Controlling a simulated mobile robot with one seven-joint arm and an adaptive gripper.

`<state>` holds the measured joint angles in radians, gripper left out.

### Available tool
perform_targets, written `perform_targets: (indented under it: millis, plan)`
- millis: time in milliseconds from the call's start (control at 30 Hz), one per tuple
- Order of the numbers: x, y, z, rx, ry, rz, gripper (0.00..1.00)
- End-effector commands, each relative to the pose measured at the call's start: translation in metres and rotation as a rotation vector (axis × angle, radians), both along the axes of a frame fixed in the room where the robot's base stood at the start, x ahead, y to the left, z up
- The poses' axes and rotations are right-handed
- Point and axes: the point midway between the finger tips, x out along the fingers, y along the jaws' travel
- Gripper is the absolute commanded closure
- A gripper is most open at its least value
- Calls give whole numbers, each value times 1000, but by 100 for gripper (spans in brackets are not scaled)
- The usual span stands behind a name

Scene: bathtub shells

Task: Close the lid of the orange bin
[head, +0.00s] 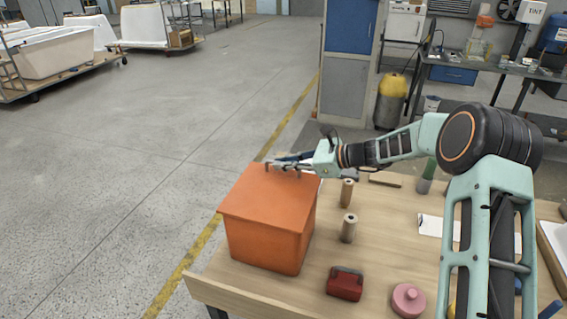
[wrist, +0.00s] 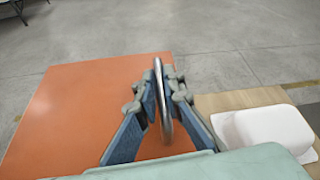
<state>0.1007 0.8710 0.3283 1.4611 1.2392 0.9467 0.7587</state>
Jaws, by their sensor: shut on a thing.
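The orange bin (head: 265,244) stands on the near left part of the wooden table. Its orange lid (head: 262,196) lies flat across the top and looks closed, with no gap that I can see. My gripper (head: 286,164) is over the far edge of the lid in the head view. In the wrist view my gripper (wrist: 158,98) has its blue fingers on either side of a curved metal handle (wrist: 163,100), shut on it. The orange lid (wrist: 75,105) spreads out below and left of the fingers. How the handle joins the lid is hidden.
A white rounded block (wrist: 262,128) sits on the table beside the bin. Two cylinders (head: 348,229), a red object (head: 345,284) and a pink disc (head: 408,300) stand right of the bin. The floor left of the table is clear.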

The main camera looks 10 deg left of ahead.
Motion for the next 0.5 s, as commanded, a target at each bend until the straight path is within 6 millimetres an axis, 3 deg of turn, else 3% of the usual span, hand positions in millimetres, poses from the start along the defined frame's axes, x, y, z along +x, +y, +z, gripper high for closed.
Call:
perform_targets:
  millis: [67,100,167,500]
  plan:
    - [1,-4,-8,-12,6,-8,100]
    - [1,-4,-9,-12,6,-8,91]
    - [1,-4,-9,-13,7,-7,84]
    - [0,-6,-4,-8,4,-4,84]
